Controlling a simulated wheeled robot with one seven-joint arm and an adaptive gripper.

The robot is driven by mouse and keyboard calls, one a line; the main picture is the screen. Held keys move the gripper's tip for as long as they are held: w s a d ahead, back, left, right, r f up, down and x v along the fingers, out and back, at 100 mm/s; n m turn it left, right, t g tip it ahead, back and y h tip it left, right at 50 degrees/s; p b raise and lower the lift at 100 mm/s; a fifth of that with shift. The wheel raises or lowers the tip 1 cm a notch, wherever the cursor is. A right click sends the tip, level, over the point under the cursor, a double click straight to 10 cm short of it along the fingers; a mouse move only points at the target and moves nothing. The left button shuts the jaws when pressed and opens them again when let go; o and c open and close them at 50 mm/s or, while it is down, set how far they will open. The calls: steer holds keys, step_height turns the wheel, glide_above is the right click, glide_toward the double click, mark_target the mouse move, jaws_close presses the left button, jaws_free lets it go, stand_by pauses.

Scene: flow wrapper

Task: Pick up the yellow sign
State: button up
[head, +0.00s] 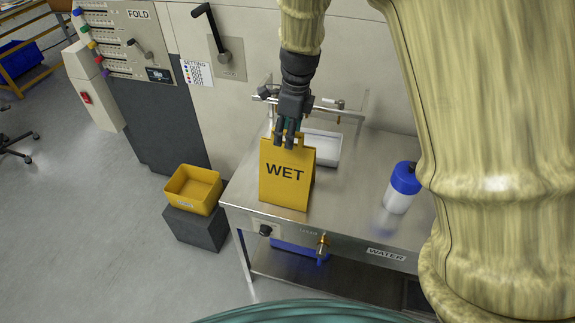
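The yellow sign (287,187), a folded A-shaped board with the word WET on its front, stands upright on the steel table (345,205) near its front left edge. My gripper (284,144) points down at the sign's top edge, its dark fingers overlapping the yellow handle there. The fingers look close together, with a narrow gap. I cannot tell whether they press on the handle or only sit around it. The far side of the sign and part of its top are hidden.
A white tray (326,147) lies behind the sign, below a metal rail (325,109). A white bottle with a blue cap (402,186) stands to the right. A yellow bin (193,188) sits on a grey block (196,228) left of the table. Machine panels rise behind.

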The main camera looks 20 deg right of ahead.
mark_target(288, 165)
steer(key=f, duration=0.1)
steer(key=f+p, duration=0.1)
steer(key=f, duration=0.1)
steer(key=shift+w+f+p, duration=0.2)
steer(key=shift+w+p, duration=0.1)
steer(key=shift+w, duration=0.1)
steer(key=shift+a+f, duration=0.15)
steer(key=shift+f, duration=0.7)
jaws_close()
